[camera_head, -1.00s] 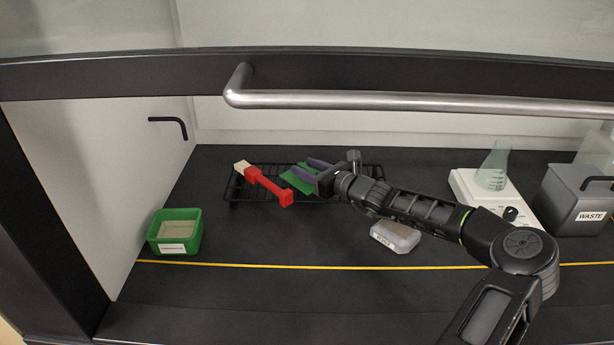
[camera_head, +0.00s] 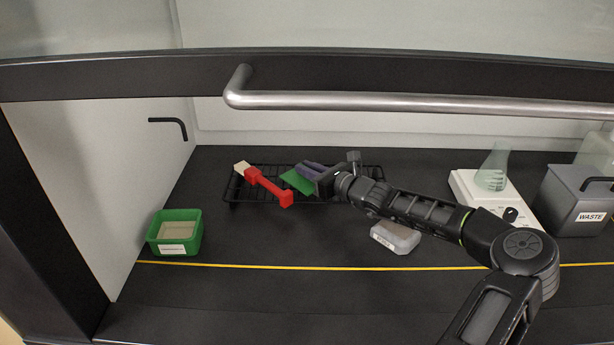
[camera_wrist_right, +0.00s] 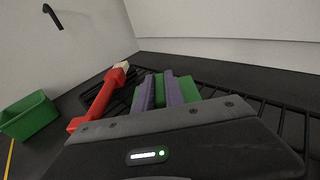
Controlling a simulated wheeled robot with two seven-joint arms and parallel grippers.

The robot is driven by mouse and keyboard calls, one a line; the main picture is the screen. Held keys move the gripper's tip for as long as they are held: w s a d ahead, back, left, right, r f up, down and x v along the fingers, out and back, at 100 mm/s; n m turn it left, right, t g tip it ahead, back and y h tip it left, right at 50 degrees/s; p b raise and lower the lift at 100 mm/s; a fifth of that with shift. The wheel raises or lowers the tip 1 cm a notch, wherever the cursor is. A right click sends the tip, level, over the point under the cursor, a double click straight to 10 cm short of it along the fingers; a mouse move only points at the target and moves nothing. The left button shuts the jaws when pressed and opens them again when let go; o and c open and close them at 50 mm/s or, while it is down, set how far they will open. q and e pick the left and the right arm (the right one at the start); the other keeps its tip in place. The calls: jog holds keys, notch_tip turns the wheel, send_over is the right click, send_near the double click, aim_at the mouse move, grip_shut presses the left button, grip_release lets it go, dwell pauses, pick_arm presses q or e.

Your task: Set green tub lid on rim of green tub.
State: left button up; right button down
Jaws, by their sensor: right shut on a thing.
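The green tub (camera_head: 176,246) stands open on the dark floor of the cabinet at the left, with a white label on its front and pale content inside. It also shows at the left edge of the right wrist view (camera_wrist_right: 30,116). The green tub lid (camera_head: 297,182) is at the black wire rack, between the fingers of my right gripper (camera_head: 309,172). In the right wrist view the purple-grey fingers (camera_wrist_right: 166,92) are closed on the green lid (camera_wrist_right: 188,90), which shows between and beside them. Whether the lid still touches the rack is unclear. My left gripper is not in view.
A red-handled brush (camera_head: 268,186) lies on the wire rack (camera_head: 232,190), just left of the lid. A pale labelled block (camera_head: 396,236) sits under my right arm. A white scale (camera_head: 510,205) with a flask and a grey waste bin (camera_head: 574,205) stand at right. A steel bar (camera_head: 420,102) crosses above.

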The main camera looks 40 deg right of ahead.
notch_tip(320, 180, up, 10)
jog(key=shift+r+p, duration=0.1)
jog(key=shift+p, duration=0.3)
dwell(0.6)
jog(key=c, duration=2)
grip_release()
grip_shut()
